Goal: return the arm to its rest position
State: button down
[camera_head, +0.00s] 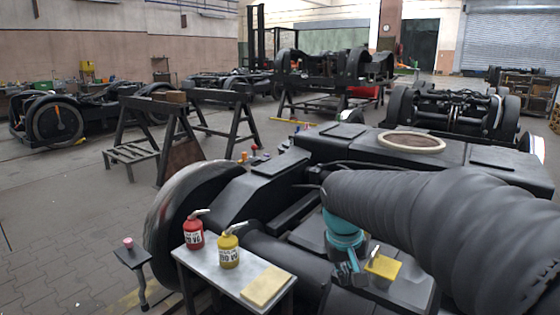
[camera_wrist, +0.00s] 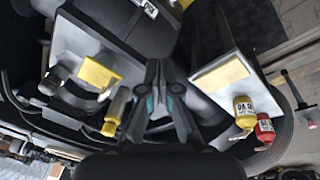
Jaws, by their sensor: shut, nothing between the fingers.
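My arm in its black ribbed sleeve reaches in from the right of the head view and bends down at a teal wrist joint. My gripper (camera_head: 350,279) points down over the dark bogie frame (camera_head: 262,190), beside a yellow block (camera_head: 383,265). In the wrist view my gripper (camera_wrist: 160,66) shows its two fingers close together, with nothing held. The yellow block (camera_wrist: 99,74) lies left of the fingers there. Whether the fingertips touch anything below cannot be told.
A small metal table (camera_head: 192,263) left of my gripper carries a red bottle (camera_head: 193,234), a yellow bottle (camera_head: 229,251) and a yellow pad (camera_head: 265,286). A small stand (camera_head: 131,258) is further left. Trestles (camera_head: 170,130) and other bogies stand behind; floor at left is open.

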jog(key=s+d+r+m+t+y, duration=0.1)
jog(key=s+t, duration=0.2)
jog(key=s, duration=1.6)
jog(key=shift+d+t+y, duration=0.3)
jog(key=shift+d, duration=0.1)
